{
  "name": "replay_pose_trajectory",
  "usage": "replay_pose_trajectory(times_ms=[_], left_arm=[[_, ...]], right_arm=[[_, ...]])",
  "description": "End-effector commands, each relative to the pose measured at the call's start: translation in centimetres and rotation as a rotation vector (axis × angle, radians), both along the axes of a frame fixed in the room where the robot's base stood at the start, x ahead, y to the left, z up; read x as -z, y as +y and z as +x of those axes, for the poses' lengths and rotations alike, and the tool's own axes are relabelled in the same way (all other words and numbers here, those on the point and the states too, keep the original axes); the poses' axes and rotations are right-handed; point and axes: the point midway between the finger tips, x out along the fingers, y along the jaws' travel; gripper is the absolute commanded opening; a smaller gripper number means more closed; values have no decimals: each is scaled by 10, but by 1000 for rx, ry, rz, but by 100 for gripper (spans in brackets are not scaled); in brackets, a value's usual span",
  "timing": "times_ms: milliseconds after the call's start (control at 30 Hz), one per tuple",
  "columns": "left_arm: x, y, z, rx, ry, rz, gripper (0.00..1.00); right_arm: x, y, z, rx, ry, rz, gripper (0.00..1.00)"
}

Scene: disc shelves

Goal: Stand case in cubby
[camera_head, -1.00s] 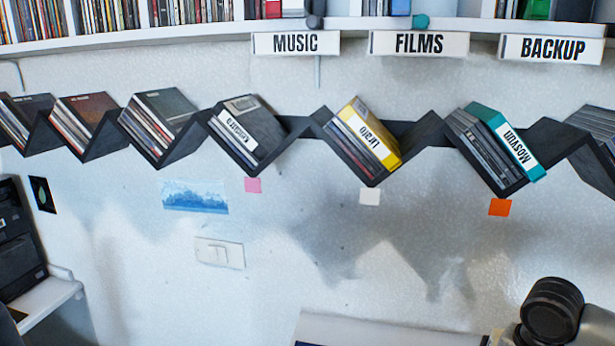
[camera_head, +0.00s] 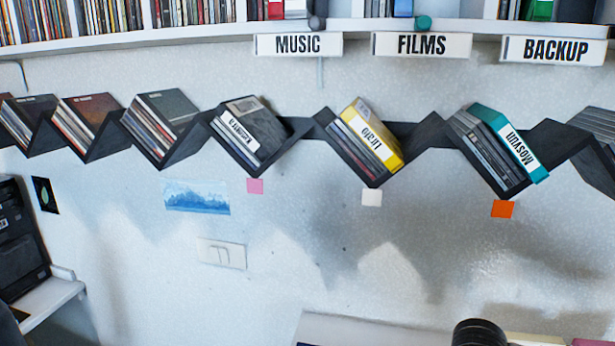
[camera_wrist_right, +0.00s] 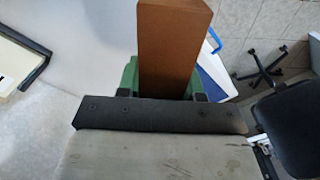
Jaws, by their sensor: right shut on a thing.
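In the right wrist view my right gripper (camera_wrist_right: 164,82) is shut on a plain brown case (camera_wrist_right: 174,38); its green fingers show at both sides of it. The dark zigzag shelf (camera_head: 300,126) forms V-shaped cubbies along the wall. Under the MUSIC sign (camera_head: 298,45), a cubby holds tilted cases with a white-labelled front one (camera_head: 241,130). Under FILMS (camera_head: 421,45), the front case is yellow (camera_head: 378,135). Under BACKUP (camera_head: 551,51), the front case is teal (camera_head: 512,145). My left gripper is in neither view; the right one is outside the head view.
Further cubbies with tilted cases (camera_head: 160,125) continue left. A full upper shelf (camera_head: 200,35) runs above. Pink (camera_head: 255,186), white (camera_head: 372,197) and orange (camera_head: 502,209) notes mark the wall below.

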Motion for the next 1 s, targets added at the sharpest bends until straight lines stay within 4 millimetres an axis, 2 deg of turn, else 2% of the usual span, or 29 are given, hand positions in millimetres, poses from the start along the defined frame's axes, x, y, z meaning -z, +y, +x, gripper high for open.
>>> replay_pose_trajectory(times_ms=[200,333,1000], left_arm=[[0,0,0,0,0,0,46],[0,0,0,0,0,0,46],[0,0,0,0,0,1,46]], right_arm=[[1,20,-9,297,-11,2,6],[2,26,-11,398,-15,4,6],[2,28,-13,442,-13,5,6]])
